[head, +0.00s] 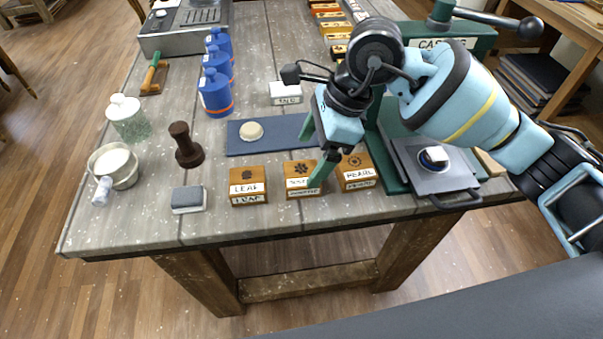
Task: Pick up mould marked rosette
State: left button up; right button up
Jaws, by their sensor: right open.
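Three wooden moulds with white labels stand in a row near the table's front edge. The middle mould (297,171) has a dark flower-like mark on top; its label is partly covered by a green finger, so I cannot read it fully. The left mould (247,175) reads LEAF and the right mould (357,164) reads PEARL. My right gripper (307,162) is open and empty, its green fingers pointing down above and behind the middle mould. One finger overlaps that mould's right side in the picture; I cannot tell whether it touches. My left gripper is not in view.
A blue mat (276,144) with a cream disc (251,131) lies behind the moulds. A grey-topped block (188,198), a dark brown stamp (186,146) and a pot (114,166) stand left. A green press (398,180) with a grey plate stands right.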

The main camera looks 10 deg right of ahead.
aim_at(302, 173)
jog(key=shift+p+x, duration=0.3)
jog(key=shift+x, duration=2.35)
jog(key=shift+f, duration=0.5)
jog(key=shift+c, duration=1)
jog(key=c, duration=0.9)
jog(key=shift+r, duration=0.1)
